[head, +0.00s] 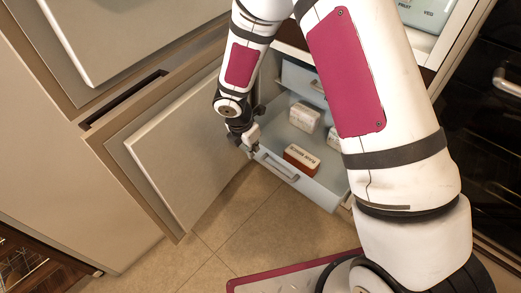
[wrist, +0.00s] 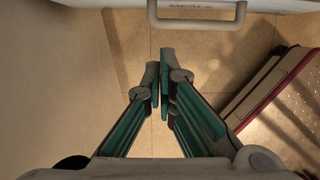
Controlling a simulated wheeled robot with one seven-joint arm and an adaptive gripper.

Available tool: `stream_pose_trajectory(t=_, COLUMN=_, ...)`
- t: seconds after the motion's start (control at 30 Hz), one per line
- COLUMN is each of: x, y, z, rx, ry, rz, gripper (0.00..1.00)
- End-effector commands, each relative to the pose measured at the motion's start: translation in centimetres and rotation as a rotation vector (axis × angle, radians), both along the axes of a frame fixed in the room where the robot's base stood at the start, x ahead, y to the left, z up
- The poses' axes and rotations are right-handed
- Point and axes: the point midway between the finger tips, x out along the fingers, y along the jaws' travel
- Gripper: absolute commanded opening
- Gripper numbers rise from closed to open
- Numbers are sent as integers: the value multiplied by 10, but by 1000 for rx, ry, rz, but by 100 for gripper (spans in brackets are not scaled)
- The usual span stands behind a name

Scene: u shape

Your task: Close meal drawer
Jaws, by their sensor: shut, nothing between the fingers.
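The meal drawer (head: 316,191) is a pale blue drawer pulled out of the open fridge. It holds a red-and-white box (head: 301,158) and white boxes behind it. Its front has a handle (head: 277,168). In the wrist view the drawer front, with partly visible lettering, and its bar handle (wrist: 197,23) lie along the top edge. My gripper (wrist: 160,86) is shut and empty, with its fingertips apart from the handle in that picture. In the head view my gripper (head: 251,143) is by the left end of the drawer front; whether it touches is unclear.
An open fridge door (head: 180,150) stands to the left of the drawer. Another blue drawer (head: 302,83) sits above and behind it. Tiled floor (head: 235,215) is clear in front. A dark oven-like unit (head: 490,130) is at the right.

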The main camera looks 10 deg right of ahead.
Motion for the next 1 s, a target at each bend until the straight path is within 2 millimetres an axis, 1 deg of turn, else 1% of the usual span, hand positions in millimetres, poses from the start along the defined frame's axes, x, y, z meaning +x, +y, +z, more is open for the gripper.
stream_pose_trajectory(t=0.03, x=1, y=-2, z=-10, rx=-1, ry=2, rz=0, gripper=0)
stream_pose_trajectory(t=0.4, x=11, y=-16, z=-80, rx=-1, ry=2, rz=-3, gripper=0)
stream_pose_trajectory(t=0.47, x=12, y=-18, z=-90, rx=-1, ry=2, rz=-3, gripper=0)
stream_pose_trajectory(t=0.5, x=18, y=-25, z=-88, rx=0, ry=-1, rz=-8, gripper=0)
stream_pose_trajectory(t=0.6, x=26, y=-37, z=-85, rx=1, ry=-3, rz=-10, gripper=0)
stream_pose_trajectory(t=0.7, x=32, y=-44, z=-85, rx=2, ry=-2, rz=-7, gripper=0)
stream_pose_trajectory(t=0.8, x=35, y=-48, z=-85, rx=0, ry=-1, rz=-4, gripper=0)
stream_pose_trajectory(t=1.0, x=36, y=-50, z=-84, rx=-1, ry=-1, rz=-4, gripper=0)
